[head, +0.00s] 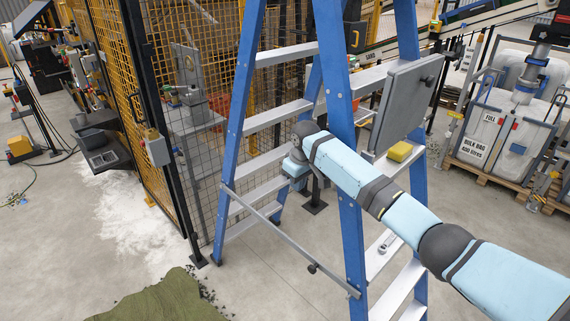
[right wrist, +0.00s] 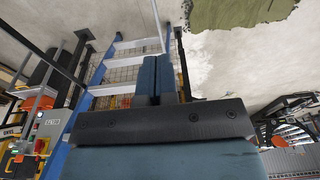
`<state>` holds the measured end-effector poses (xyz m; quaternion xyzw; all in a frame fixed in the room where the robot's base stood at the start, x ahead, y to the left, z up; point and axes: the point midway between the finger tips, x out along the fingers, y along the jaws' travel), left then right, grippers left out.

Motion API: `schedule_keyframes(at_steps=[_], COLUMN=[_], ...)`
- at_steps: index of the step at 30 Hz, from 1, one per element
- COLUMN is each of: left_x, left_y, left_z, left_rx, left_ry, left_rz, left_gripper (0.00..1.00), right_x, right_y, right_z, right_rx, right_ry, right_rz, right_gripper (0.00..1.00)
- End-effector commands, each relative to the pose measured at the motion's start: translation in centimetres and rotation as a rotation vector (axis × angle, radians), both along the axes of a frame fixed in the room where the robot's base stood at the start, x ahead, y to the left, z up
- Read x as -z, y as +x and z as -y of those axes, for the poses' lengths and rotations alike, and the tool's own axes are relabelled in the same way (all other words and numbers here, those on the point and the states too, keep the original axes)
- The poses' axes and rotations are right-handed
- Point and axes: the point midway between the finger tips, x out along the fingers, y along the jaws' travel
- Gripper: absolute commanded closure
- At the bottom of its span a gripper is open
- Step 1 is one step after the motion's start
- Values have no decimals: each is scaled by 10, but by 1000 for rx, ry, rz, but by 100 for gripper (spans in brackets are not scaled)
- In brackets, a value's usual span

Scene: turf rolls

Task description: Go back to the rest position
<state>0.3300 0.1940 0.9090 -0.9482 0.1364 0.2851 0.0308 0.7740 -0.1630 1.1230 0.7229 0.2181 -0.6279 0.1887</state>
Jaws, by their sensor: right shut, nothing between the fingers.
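My right arm comes in from the right in the head view, its light blue links reaching across the front of a blue stepladder (head: 353,235). My right gripper (head: 294,172) is at the arm's far end, between the ladder's side rails in the picture. The right wrist view shows its two dark blue fingers (right wrist: 154,68) pressed together, with nothing between them. The ladder's pale steps (right wrist: 125,52) show behind the fingers there; I cannot tell whether anything touches. My left gripper and arm are not in view.
A yellow mesh fence (head: 112,75) stands behind the ladder at left. A grey panel (head: 405,103) and yellow sponge-like block (head: 400,151) are by the ladder's right side. White bulk containers (head: 500,125) stand on a pallet at right. Green turf (head: 165,302) lies front left; open floor surrounds it.

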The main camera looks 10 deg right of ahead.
Motion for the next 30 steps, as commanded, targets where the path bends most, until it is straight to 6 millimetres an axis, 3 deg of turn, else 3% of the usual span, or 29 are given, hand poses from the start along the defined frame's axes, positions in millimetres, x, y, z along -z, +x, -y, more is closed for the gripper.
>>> schedule_keyframes(at_steps=[3, 5, 11, 15, 21, 27, 30], left_x=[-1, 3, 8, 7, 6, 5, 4], left_y=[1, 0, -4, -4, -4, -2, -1], left_z=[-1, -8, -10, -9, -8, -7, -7], left_rx=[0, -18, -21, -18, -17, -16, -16], left_ry=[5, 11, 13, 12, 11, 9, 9], left_rz=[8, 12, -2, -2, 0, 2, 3], left_gripper=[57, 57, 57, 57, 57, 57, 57], right_x=[0, 13, 89, 147, 206, 240, 247], right_y=[0, -6, -47, -92, -165, -244, -285], right_z=[0, -4, -27, -43, -52, -43, -33], right_rx=[0, -3, -9, 9, 66, 147, 189], right_ry=[0, 11, 97, 182, 291, 363, 385], right_rz=[0, 4, 74, 150, 274, 407, 475], right_gripper=[100, 100, 100, 100, 100, 100, 100])
